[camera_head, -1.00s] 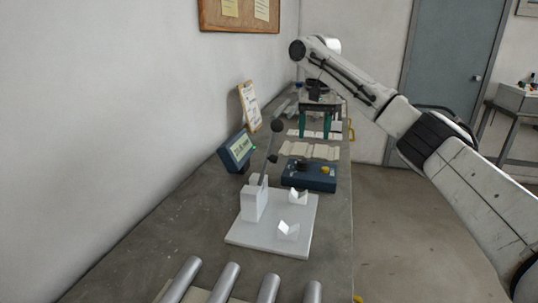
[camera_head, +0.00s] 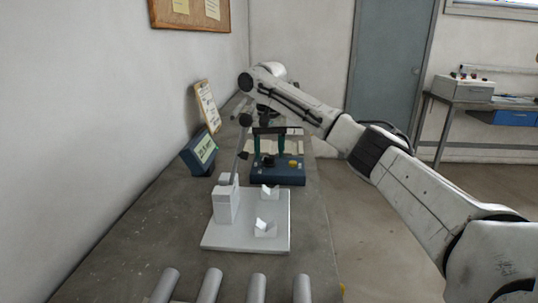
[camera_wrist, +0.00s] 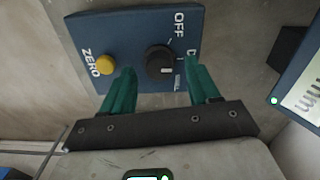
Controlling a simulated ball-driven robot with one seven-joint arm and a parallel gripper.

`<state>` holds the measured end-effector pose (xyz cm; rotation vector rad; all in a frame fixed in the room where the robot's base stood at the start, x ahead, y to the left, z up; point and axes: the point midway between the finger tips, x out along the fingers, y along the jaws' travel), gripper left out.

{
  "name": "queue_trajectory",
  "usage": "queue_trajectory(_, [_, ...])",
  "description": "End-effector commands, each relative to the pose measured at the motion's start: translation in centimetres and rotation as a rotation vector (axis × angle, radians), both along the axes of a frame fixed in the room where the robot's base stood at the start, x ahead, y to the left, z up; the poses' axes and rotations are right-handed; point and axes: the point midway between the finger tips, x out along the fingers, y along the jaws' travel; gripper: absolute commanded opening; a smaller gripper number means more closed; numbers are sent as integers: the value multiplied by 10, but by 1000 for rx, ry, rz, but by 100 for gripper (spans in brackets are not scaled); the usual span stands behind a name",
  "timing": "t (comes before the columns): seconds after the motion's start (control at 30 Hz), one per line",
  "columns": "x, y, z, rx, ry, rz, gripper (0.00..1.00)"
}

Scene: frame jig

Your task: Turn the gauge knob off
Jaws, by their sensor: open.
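The black gauge knob (camera_wrist: 160,62) sits on a blue control box (camera_wrist: 140,20) beside a yellow ZERO button (camera_wrist: 105,65). OFF is printed above and right of the knob; other lettering is partly hidden by a finger. A white mark shows on the knob's lower right part. My gripper (camera_wrist: 160,68) is open, its green fingertips on either side of the knob; I cannot tell whether they touch it. In the head view my gripper (camera_head: 268,155) hangs over the back of the box (camera_head: 280,178), near the knob (camera_head: 268,160).
A blue digital display (camera_head: 200,153) stands left of the box. A white fixture plate (camera_head: 245,238) with a block, V-supports and a tilted dark rod stands in front. Metal cylinders (camera_head: 208,286) lie nearest. A clipboard (camera_head: 207,106) leans on the wall.

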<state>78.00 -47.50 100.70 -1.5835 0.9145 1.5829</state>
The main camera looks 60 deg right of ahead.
Motion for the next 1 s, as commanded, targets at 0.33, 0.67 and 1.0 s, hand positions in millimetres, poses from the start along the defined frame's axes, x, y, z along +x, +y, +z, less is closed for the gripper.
queue_trajectory(0.33, [0, 0, -10, 0, -1, 0, 61])
queue_trajectory(0.67, [0, 0, -10, 1, 0, -1, 38])
queue_trajectory(1.0, [0, 0, -10, 1, 0, -1, 5])
